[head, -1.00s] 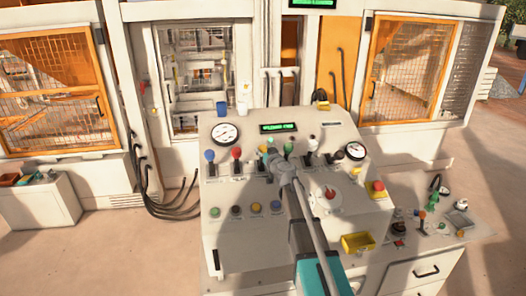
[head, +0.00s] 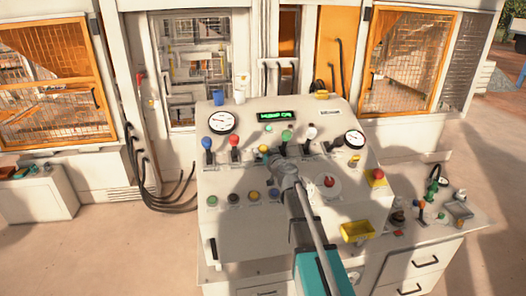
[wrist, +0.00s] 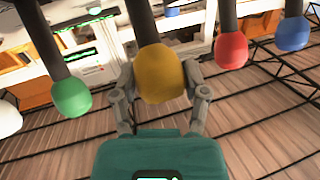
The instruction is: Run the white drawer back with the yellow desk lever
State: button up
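The yellow lever knob (head: 263,149) stands in the row of levers on the control desk (head: 225,180), between the red and green ones. It sits lower in the picture than its neighbours, tilted toward me. My gripper (head: 272,158) reaches it from the front. In the wrist view the yellow knob (wrist: 160,75) sits between my two fingers (wrist: 160,88), which press against its sides. I cannot tell which drawer the lever drives; the machine bay (head: 193,75) behind the desk is partly hidden.
Blue (head: 208,143), red (head: 234,140), green (head: 287,136) and white (head: 310,132) levers stand close beside. A red stop button (head: 377,174) and yellow tray (head: 357,231) are at the right. A side bench with drawers (head: 425,262) stands farther right.

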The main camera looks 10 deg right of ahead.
jog(key=o, duration=0.4)
jog(key=shift+s, duration=0.15)
jog(key=v, duration=1.1)
jog(key=shift+s, duration=0.4)
jog(key=shift+d, duration=0.1)
dwell(2.2)
